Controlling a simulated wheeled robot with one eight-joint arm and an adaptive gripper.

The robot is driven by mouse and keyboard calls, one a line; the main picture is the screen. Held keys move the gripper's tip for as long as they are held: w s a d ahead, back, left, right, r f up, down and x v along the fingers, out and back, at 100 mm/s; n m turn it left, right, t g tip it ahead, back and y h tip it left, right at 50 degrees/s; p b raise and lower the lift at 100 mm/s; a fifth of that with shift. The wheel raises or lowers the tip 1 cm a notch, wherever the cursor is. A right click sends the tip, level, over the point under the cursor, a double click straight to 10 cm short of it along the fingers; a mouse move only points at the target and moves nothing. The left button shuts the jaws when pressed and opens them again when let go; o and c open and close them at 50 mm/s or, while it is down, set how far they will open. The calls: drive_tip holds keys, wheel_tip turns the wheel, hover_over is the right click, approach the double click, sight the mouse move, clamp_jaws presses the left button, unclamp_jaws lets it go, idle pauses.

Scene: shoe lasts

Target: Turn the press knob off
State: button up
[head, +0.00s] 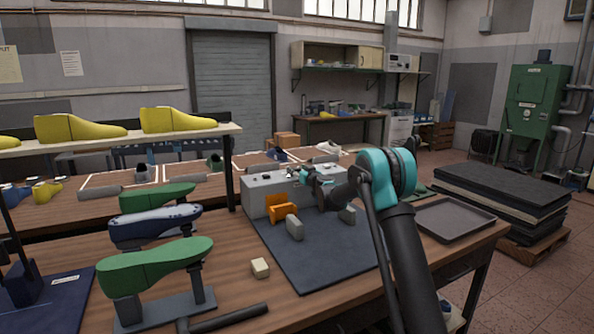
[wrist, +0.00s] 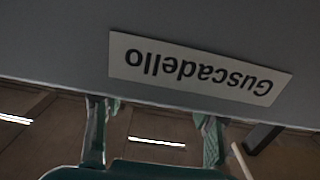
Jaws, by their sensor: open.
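A grey box-shaped unit (head: 258,196), which may be the press, stands on the bench at the back edge of a dark mat. An orange bracket-like part (head: 281,207) is at its front. I cannot make out a knob in either view. My gripper (head: 312,175) is at the right end of the grey unit, small and partly hidden by my arm. In the wrist view my gripper (wrist: 157,114) has its two fingers apart with nothing between them. A grey surface with a white label (wrist: 198,68) reading "Guscadello" upside down fills the top of that view.
The dark mat (head: 318,262) carries two small grey blocks. A cream block (head: 260,268) lies on the wood left of it. Green and blue shoe lasts on stands are at left, near a yellow-last shelf (head: 110,142). An empty grey tray (head: 455,219) is at right.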

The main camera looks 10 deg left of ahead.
drive_tip(key=shift+w, duration=0.1)
drive_tip(key=shift+c, duration=0.5)
drive_tip(key=c, duration=1.1)
drive_tip(key=shift+w+n+g+y, duration=0.1)
drive_tip(key=shift+n+g+y, duration=1.25)
drive_tip(key=shift+y, duration=0.25)
drive_tip(key=shift+a+n+g+y, duration=0.1)
drive_tip(key=shift+n+g+y, duration=0.85)
drive_tip(key=shift+g, duration=0.3)
drive_tip(key=o, duration=1.2)
drive_tip(key=v, duration=1.2)
